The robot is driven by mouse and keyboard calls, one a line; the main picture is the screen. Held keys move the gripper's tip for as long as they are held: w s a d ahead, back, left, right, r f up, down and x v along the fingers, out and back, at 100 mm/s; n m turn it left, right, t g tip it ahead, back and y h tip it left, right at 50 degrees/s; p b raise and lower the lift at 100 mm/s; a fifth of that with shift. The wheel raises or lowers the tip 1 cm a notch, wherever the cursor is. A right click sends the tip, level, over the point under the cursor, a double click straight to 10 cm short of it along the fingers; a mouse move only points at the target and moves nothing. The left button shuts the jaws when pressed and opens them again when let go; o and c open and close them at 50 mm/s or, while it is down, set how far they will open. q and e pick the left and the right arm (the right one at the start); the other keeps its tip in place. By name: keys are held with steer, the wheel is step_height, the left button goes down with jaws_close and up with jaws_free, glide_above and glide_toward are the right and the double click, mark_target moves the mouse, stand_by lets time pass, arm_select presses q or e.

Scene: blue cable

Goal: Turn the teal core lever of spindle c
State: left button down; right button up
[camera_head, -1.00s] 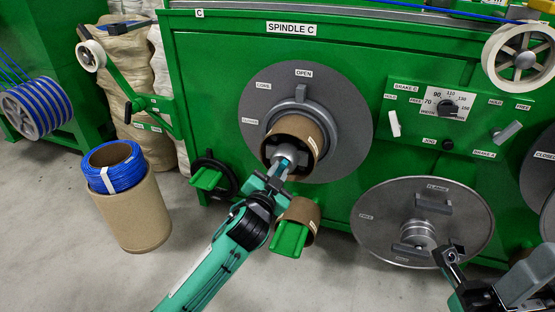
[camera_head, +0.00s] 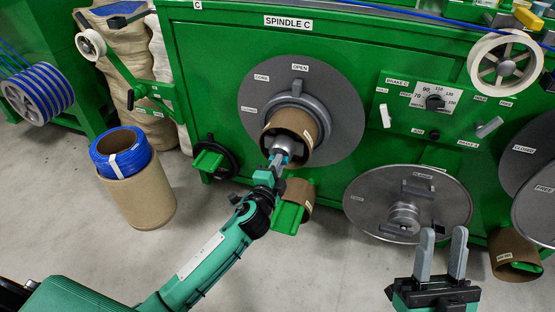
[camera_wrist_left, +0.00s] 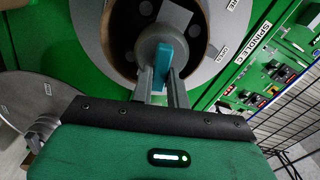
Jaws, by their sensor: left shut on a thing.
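The spindle C disc (camera_head: 343,140) is a grey plate on the green machine, with OPEN, CORE and CLOSED labels. A brown cardboard core (camera_head: 304,123) surrounds its grey hub (camera_head: 281,143). The teal core lever (camera_wrist_left: 165,62) sits on the hub face in the left wrist view; only a bit of it shows in the head view. My left gripper (camera_wrist_left: 161,84) is shut on the lever, one finger on each side. It also shows at the hub in the head view (camera_head: 276,163). My right gripper (camera_head: 442,248) is open and empty, fingers up, below the lower disc.
A lower grey disc (camera_head: 360,200) with a handle stands right of spindle C. A brake panel (camera_head: 432,101) is above it. A blue cable coil (camera_head: 121,152) rests on a brown drum (camera_head: 140,195) at left. The floor in front is clear.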

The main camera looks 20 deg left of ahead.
arm_select(q)
steer(key=shift+f+m+p, duration=0.15)
steer(key=shift+m+p, duration=0.55)
steer(key=shift+m, duration=0.6)
arm_select(e)
step_height(320, 180, down, 7)
steer(key=w+a+g, duration=0.2)
steer(key=g, duration=0.3)
steer(key=shift+w+a+r+h, duration=0.15)
steer(key=shift+w+a+h, duration=0.1)
steer(key=shift+a+h, duration=0.05)
arm_select(q)
steer(key=c, duration=1.4)
jaws_free()
steer(key=shift+o, duration=0.2)
